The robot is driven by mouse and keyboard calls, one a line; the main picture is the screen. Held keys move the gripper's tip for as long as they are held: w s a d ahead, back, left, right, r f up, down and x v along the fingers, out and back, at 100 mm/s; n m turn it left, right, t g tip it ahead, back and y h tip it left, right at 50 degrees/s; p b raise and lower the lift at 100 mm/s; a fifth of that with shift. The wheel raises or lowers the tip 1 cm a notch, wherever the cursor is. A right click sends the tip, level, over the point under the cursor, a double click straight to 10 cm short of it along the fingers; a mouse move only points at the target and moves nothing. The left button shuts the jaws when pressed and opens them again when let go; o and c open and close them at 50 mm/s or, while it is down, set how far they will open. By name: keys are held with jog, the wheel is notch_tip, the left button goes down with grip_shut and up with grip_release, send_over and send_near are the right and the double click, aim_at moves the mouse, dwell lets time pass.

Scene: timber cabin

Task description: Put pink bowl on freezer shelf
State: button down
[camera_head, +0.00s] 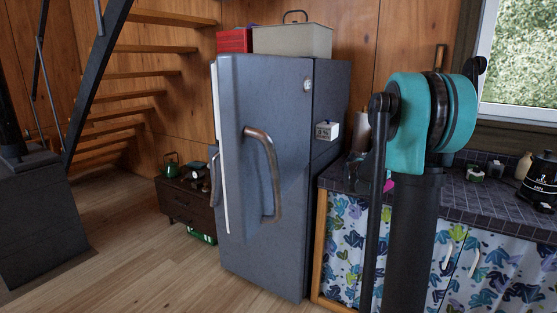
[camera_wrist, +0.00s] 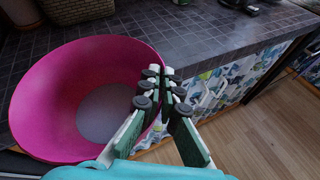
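The pink bowl (camera_wrist: 52,88) fills the left of the wrist view, open side up, at the counter's front edge. I cannot tell whether it touches the counter. My gripper (camera_wrist: 165,84) is closed over the bowl's right rim, one finger inside and one outside. In the head view only a small pink patch of the bowl (camera_head: 389,184) shows beside my arm, which hides the rest. The grey fridge-freezer (camera_head: 285,100) stands left of the counter, with a curved handle (camera_head: 266,170) on its front. A white strip runs down its left edge; I cannot tell if a door is ajar. No freezer shelf is visible.
The dark tiled counter (camera_head: 460,204) runs right from the fridge, with a black kettle (camera_head: 540,180) at its far right. A low brown cabinet (camera_head: 185,204) stands left of the fridge. Stairs (camera_head: 140,75) rise behind. The wooden floor (camera_head: 150,265) in front is clear.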

jog(key=s+a+f+n+t+y, duration=0.1)
jog(key=a+f+n+t+y, duration=0.2)
jog(key=a, duration=0.9)
jog(key=a+f+n+t+y, duration=0.2)
jog(key=a+f+n+y, duration=0.2)
jog(key=a+f, duration=0.5)
jog(key=a+n, duration=0.1)
jog(key=a, duration=0.3)
jog(key=shift+s+f+t+y, duration=0.2)
jog(key=shift+s+t+y, duration=0.1)
jog(key=shift+s+t, duration=0.1)
jog(key=shift+w, duration=0.1)
